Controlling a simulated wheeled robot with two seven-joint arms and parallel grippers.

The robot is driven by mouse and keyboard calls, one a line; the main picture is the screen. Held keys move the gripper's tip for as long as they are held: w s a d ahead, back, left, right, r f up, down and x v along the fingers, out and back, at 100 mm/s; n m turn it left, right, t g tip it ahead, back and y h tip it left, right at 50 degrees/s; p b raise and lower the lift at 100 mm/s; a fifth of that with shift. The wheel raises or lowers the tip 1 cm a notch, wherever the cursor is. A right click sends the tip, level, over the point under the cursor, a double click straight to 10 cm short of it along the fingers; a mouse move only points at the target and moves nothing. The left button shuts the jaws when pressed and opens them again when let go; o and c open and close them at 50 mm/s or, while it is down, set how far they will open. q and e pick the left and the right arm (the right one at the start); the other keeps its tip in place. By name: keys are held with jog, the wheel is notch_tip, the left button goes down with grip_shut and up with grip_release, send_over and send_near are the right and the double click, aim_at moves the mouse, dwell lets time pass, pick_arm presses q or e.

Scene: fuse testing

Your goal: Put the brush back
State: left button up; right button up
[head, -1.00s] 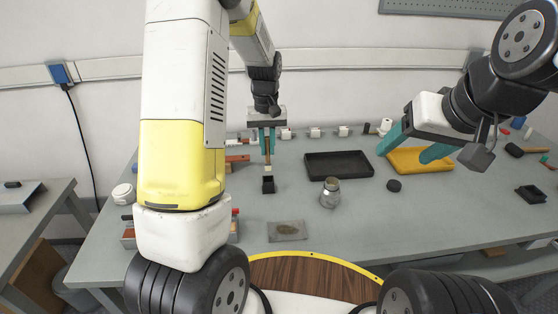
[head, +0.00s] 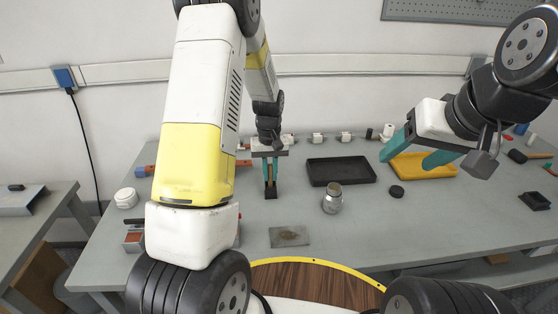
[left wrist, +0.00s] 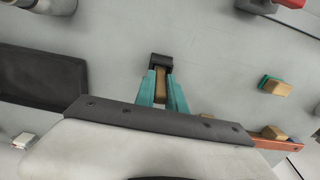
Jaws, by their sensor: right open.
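The brush (head: 269,176) is a narrow wooden-handled thing held upright between the teal fingers of my left gripper (head: 270,178). Its lower end is at the small black holder (head: 271,194) on the table; how deep it sits inside is hidden. In the left wrist view, the left gripper (left wrist: 162,88) has its fingers on both sides of the tan brush handle (left wrist: 160,88), with the black holder (left wrist: 161,62) just beyond the tips. My right gripper (head: 418,153) is open and empty above the yellow tray (head: 436,168).
A black tray (head: 341,172) lies right of the holder. Small white items stand along the back edge. The table around the holder is clear.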

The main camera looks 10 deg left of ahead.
pick_arm(q)
jog(key=o, duration=0.4)
jog(key=shift+c, duration=0.2)
jog(key=shift+r, duration=0.1)
notch_tip(320, 180, up, 12)
jog(key=shift+f, duration=0.1)
jog(key=s+r+m+t+h, duration=0.2)
jog(key=s+r+t, duration=0.1)
jog(key=s+r, duration=0.95)
jog(key=s+d+r+m+t, duration=0.1)
jog(key=s+d+r+t, duration=0.1)
jog(key=s, duration=0.9)
jog(key=shift+s+r+m+t, duration=0.4)
jog(key=shift+r+t, duration=0.15)
jog(key=shift+t, duration=0.05)
jog(key=shift+d, duration=0.1)
